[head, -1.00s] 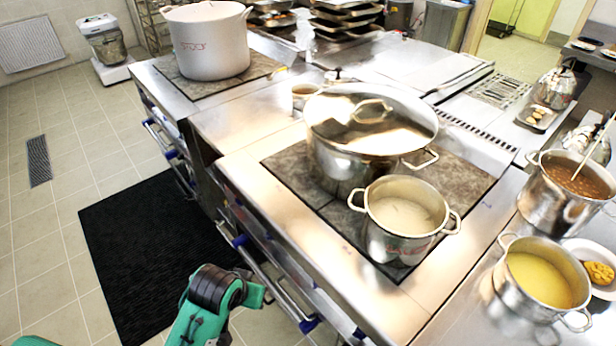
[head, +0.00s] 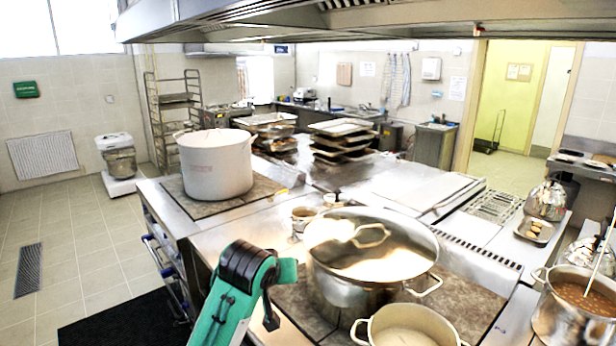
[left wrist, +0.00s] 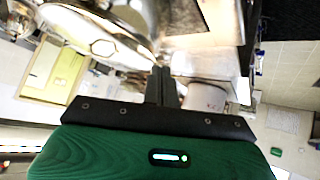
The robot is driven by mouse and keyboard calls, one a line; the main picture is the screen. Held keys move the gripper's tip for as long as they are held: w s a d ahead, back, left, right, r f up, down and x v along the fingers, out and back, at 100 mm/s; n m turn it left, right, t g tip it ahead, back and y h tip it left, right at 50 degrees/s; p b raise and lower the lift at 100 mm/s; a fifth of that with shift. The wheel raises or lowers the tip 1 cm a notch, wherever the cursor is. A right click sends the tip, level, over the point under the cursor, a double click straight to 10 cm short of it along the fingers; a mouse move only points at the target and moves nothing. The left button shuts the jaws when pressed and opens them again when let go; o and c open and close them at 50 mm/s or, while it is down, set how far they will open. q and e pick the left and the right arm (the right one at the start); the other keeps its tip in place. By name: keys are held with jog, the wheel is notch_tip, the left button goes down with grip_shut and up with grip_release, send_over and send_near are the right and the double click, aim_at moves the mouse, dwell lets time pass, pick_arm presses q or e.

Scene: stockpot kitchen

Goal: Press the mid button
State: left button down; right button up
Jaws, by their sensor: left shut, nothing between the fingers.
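I cannot make out a button for certain in either view. A small red spot (head: 476,31) shows on the lower edge of the extractor hood, too small to identify. My left arm (head: 222,308), green with a black joint, reaches up over the front of the stove in the head view, just left of the big lidded pot. In the left wrist view the two dark fingers of my left gripper (left wrist: 163,80) are together, with nothing between them. My right gripper is not in view.
A lidded steel pot (head: 345,285) and a smaller open pot (head: 385,331) stand on the near hob. A large white stockpot (head: 216,170) stands on the far hob. A brown-filled pot (head: 572,318) is at right. The hood (head: 400,22) overhangs.

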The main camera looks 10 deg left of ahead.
pick_arm(q)
jog(key=w+r+n+t+y, duration=0.1)
jog(key=w+r+n+t, duration=0.15)
jog(key=r, duration=1.65)
jog(key=w+r+n+t, duration=0.1)
jog(key=w+r+t, duration=0.15)
jog(key=r, duration=1.65)
jog(key=s+r+n+t, duration=0.1)
jog(key=s+r, duration=0.4)
jog(key=r, duration=0.5)
jog(key=s+r+n+t+y, duration=0.1)
jog(key=s+r+n, duration=0.1)
jog(key=s+r, duration=0.4)
jog(key=s+r+n+y, duration=0.1)
jog(key=s+r, duration=0.5)
jog(key=r, duration=1)
jog(key=shift+s+a+n+t, duration=0.15)
jog(key=shift+a+n+t, duration=0.25)
jog(key=shift+n, duration=0.35)
